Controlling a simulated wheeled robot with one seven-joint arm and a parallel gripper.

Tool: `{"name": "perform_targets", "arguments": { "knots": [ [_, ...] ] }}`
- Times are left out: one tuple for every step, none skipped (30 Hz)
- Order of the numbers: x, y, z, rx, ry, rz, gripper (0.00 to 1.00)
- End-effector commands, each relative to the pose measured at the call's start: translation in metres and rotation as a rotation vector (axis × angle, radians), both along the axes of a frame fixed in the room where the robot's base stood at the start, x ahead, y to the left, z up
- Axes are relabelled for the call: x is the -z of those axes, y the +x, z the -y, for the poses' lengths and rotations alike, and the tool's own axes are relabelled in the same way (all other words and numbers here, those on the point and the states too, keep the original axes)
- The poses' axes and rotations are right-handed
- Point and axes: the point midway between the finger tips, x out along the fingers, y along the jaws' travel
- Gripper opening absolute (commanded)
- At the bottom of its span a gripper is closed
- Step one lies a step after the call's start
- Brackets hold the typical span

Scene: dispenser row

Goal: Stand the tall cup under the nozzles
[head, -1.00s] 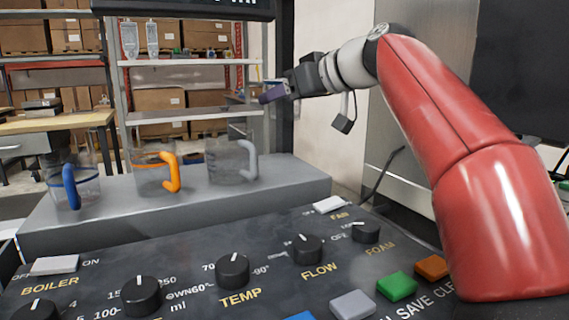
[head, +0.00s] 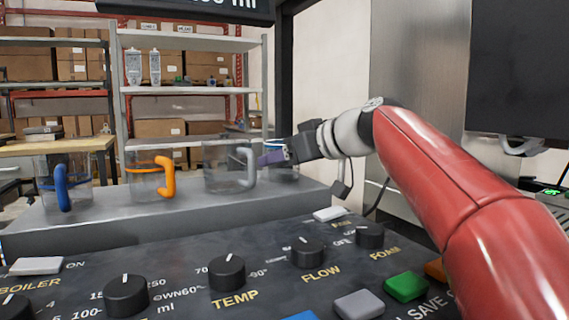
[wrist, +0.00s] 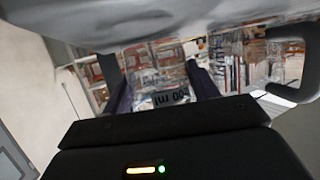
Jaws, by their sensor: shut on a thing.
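My gripper (head: 268,158) is low at the right end of the grey ledge, just right of the grey-handled jug. It is shut on a clear cup (head: 286,171) with a blue band near its top, partly hidden behind the fingers. I cannot tell whether the cup's base touches the ledge. In the wrist view, purple fingers of my gripper (wrist: 163,90) stand on either side of a see-through surface with "ml" lettering. The nozzles are not in view.
Clear jugs with blue (head: 62,186), orange (head: 166,178) and grey (head: 247,166) handles stand along the grey ledge (head: 130,222). In front is a control panel (head: 190,300) with knobs and buttons. A dark sign (head: 190,8) hangs above. Shelving stands behind.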

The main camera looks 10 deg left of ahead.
Motion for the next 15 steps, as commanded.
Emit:
{"name": "perform_targets", "arguments": {
  "knots": [
    [-0.001,0.0,0.0001,0.0,0.0,0.0,0.34],
    [-0.0009,0.0,0.0001,0.0,0.0,0.0,0.34],
    [0.0,0.0,0.0001,0.0,0.0,0.0,0.34],
    [0.0011,0.0001,0.0002,0.0,0.0,0.0,0.34],
    [0.0025,0.0002,0.0002,0.0,0.0,0.0,0.34],
    [0.004,0.0003,0.0004,0.001,0.0,0.0,0.34],
    [0.0028,0.0002,0.0003,0.001,0.0,0.0,0.62],
    [0.0023,0.0002,0.0002,0.001,0.0,0.0,0.66],
    [0.0022,0.0002,0.0002,0.001,0.0,0.0,0.71],
    [0.0022,0.0002,0.0002,0.0,0.0,0.0,0.75],
    [0.0022,0.0003,0.0001,0.0,0.0,0.0,0.79],
    [0.0022,0.0003,0.0001,0.0,0.0,0.0,0.81],
    [0.0022,0.0003,0.0001,0.0,0.0,0.0,0.81],
    [0.0022,0.0002,0.0001,0.0,0.0,0.0,0.81],
    [0.0022,0.0002,0.0001,0.0,0.0,0.0,0.81]
  ]
}}
